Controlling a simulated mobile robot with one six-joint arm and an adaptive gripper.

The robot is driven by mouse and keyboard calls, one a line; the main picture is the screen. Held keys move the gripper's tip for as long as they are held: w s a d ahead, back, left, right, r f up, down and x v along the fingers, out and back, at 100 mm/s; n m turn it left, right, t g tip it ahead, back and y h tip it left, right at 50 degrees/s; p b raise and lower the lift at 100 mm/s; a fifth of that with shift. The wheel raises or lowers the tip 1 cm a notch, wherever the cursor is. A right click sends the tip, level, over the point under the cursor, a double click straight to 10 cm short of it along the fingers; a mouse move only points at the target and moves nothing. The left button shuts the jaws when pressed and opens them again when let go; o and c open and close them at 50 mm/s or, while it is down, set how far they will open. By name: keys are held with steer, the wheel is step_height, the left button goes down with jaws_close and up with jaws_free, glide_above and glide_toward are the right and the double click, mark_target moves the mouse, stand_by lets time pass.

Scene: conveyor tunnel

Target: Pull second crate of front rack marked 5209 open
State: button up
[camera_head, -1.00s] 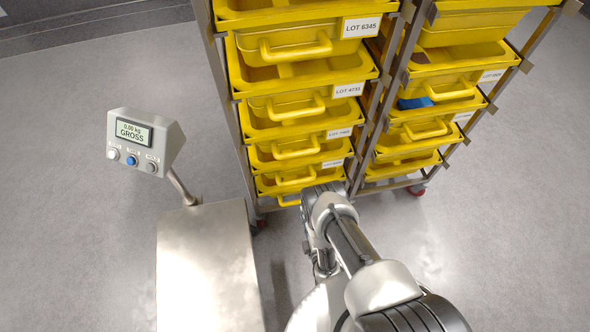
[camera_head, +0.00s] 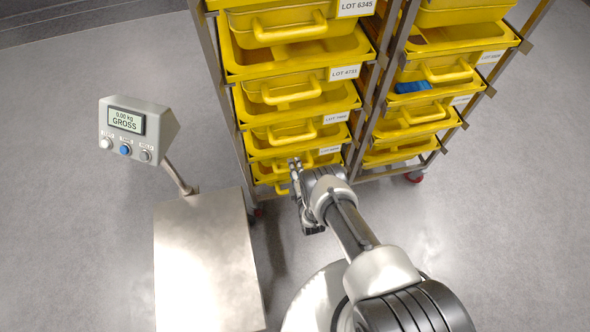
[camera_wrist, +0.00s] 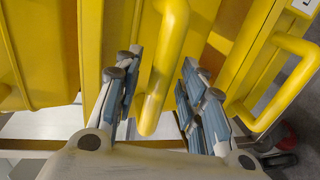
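The front rack's left column holds several yellow crates with loop handles. The lower crate label (camera_head: 331,150) is too small to read, so I cannot make out 5209. In the wrist view, my gripper (camera_wrist: 161,62) is open, with one finger on each side of a yellow handle (camera_wrist: 160,85), which looks like that of the second crate from the bottom. A gap shows on both sides of the handle. In the head view, my gripper (camera_head: 297,168) is at the front of the lowest crates, and my arm partly hides them.
A lower crate handle (camera_wrist: 287,75) is close to the right of my fingers in the wrist view. A scale platform (camera_head: 205,260) with a display (camera_head: 135,128) reading 0.00 kg stands to the left. A second column of yellow crates (camera_head: 430,75) stands to the right.

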steer(key=shift+w+a, duration=0.1)
steer(key=shift+w, duration=0.15)
steer(key=shift+c, duration=0.4)
jaws_close()
